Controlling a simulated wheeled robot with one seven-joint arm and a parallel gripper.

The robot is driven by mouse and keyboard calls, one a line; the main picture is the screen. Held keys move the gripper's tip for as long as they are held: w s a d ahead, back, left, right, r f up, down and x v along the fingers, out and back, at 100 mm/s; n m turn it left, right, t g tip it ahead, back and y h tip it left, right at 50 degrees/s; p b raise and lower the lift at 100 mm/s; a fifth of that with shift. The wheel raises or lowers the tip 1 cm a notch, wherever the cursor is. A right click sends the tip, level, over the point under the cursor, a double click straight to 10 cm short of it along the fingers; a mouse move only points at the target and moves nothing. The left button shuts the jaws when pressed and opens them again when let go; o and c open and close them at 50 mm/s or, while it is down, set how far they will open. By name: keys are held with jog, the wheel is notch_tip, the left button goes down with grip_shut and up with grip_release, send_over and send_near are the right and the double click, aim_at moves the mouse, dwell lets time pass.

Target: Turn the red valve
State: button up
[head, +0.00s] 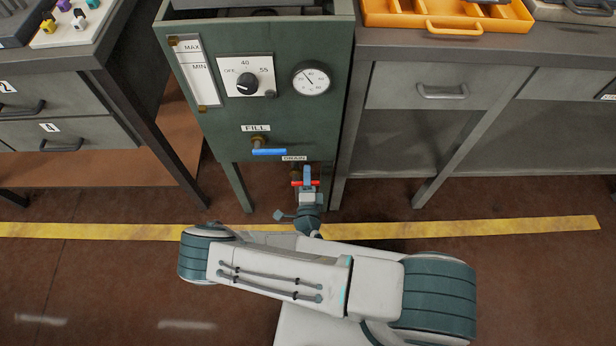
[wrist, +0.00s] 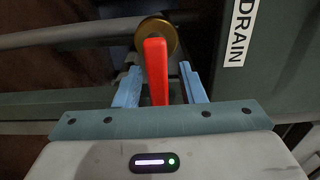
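The red valve (wrist: 157,72) is a flat lever under a brass fitting (wrist: 158,38) beside the DRAIN label. In the head view, the red valve (head: 298,183) shows low on the green tank, partly hidden by my gripper. My gripper (wrist: 161,82) has its blue fingers on either side of the red lever. There appears to be a gap on both sides, wider on the right, so the fingers are open around it. In the head view, my gripper (head: 307,176) is at the lever, and its finger opening is hard to make out.
The green tank (head: 214,130) has a dial (head: 312,78), a knob (head: 246,84) and a blue FILL valve (head: 269,152) above the red one. Workbench legs stand close on both sides. An orange tray (head: 447,28) sits on the right bench. Floor in front is clear.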

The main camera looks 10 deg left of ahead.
jog(key=shift+s, duration=0.1)
jog(key=p+v, duration=0.1)
jog(key=v, duration=1.2)
jog(key=shift+s+p, duration=0.3)
jog(key=shift+s, duration=0.05)
jog(key=w+d+r+m+g+h+p, duration=0.2)
jog(key=d+r+m+g+h+p, duration=0.3)
jog(key=r+m, duration=0.55)
jog(key=w+d+r+m+g+h+p, duration=0.15)
jog(key=w+r+m+g+h, duration=0.35)
jog(key=r+m, duration=0.55)
jog(key=d+r+m+g+h+p, duration=0.3)
jog(key=d+r+m+h, duration=0.3)
jog(key=r+m, duration=0.4)
jog(key=s+d+r+m+y+p, duration=0.2)
jog(key=d+r+m+y+p, duration=0.1)
jog(key=r+m, duration=0.5)
jog(key=s+d+r+m+g+y+p, duration=0.1)
jog(key=d+r+m+y+p, duration=0.2)
jog(key=r+m, duration=0.6)
jog(key=s+d+r+m+y+p, duration=0.2)
jog(key=r+m+y, duration=0.4)
jog(key=r, duration=1)
jog(key=d+m+p, duration=0.1)
jog(key=m+p, duration=0.1)
jog(key=shift+s+d+m+g, duration=0.25)
jog(key=shift+s+m+g, duration=0.1)
jog(key=shift+m+g, duration=0.05)
